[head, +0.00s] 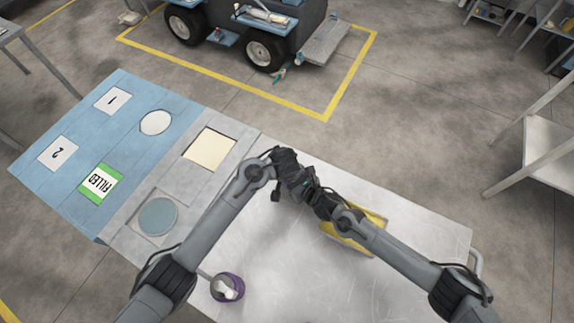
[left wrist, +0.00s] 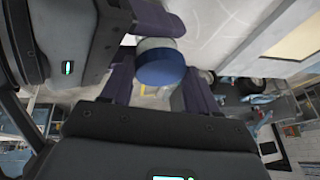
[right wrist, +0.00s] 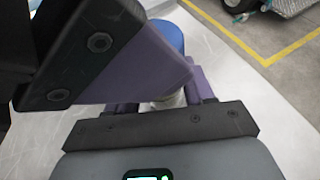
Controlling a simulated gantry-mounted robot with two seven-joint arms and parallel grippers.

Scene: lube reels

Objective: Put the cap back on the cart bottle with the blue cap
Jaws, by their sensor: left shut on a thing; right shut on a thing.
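The blue cap (left wrist: 162,68) shows between the purple fingertips of my left gripper (left wrist: 156,80) in the left wrist view. My left gripper is shut on it. In the right wrist view, my right gripper (right wrist: 170,92) is shut on a pale bottle (right wrist: 168,102), with a blue part (right wrist: 167,35) above it. A large finger of the other gripper covers part of this view. Both grippers meet above the cart top (head: 420,250) in the head view, where the arms hide the bottle and cap. I cannot tell whether cap and bottle touch.
A yellow tray (head: 352,240) lies on the cart top under my right arm. A purple cup (head: 227,287) with white things inside stands near the front left. A blue-grey board with a green FILLED label (head: 99,184) is at left. The cart's right end is clear.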

